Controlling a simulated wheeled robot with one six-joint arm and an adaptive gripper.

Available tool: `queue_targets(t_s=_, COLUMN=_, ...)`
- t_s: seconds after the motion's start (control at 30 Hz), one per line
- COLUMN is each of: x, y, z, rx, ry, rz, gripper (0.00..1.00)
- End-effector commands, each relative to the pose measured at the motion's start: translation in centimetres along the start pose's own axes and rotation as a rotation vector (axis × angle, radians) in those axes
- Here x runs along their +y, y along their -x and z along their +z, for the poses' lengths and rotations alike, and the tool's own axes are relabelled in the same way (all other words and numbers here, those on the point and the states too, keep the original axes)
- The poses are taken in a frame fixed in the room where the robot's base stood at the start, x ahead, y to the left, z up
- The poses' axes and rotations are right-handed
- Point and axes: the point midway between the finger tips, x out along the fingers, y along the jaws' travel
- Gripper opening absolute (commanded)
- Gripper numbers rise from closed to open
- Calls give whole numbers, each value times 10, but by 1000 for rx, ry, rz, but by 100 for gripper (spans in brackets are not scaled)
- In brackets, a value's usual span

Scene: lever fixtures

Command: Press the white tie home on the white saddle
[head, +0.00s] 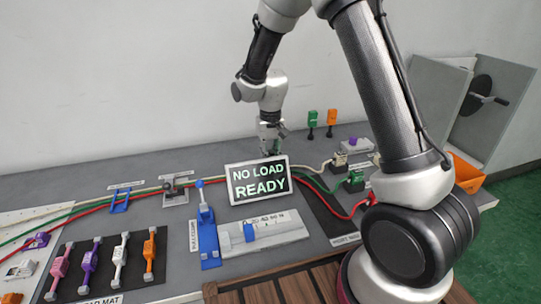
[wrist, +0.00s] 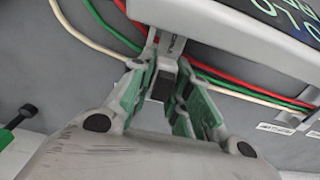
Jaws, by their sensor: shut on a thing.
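My gripper (wrist: 162,68) points down at the cables, its green-padded fingers close together on a small pale piece (wrist: 168,47), which looks like the white tie. A dark block shows between the fingers. The piece sits beside the red and green cables, just under the display's edge. In the head view my gripper (head: 271,150) is behind the display, and its fingertips are hidden. The white saddle cannot be told apart from the pale piece, and I cannot tell whether the tie is seated.
The display (head: 259,180) reads "NO LOAD READY" and stands close in front of my gripper. White, green and red cables run along the bench. A blue lever fixture (head: 207,230), a slide scale (head: 264,232) and a dark mat (head: 72,262) with several coloured tools are at the front left.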

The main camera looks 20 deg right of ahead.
Motion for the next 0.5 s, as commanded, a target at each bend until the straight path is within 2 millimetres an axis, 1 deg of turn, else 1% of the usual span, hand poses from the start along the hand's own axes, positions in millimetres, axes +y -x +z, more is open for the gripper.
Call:
queue_targets(t_s=0.23, x=0, y=-2, z=0, rx=0, ry=0, rz=0, gripper=6)
queue_targets(t_s=0.5, x=0, y=-10, z=0, rx=-2, ry=0, rz=1, gripper=6)
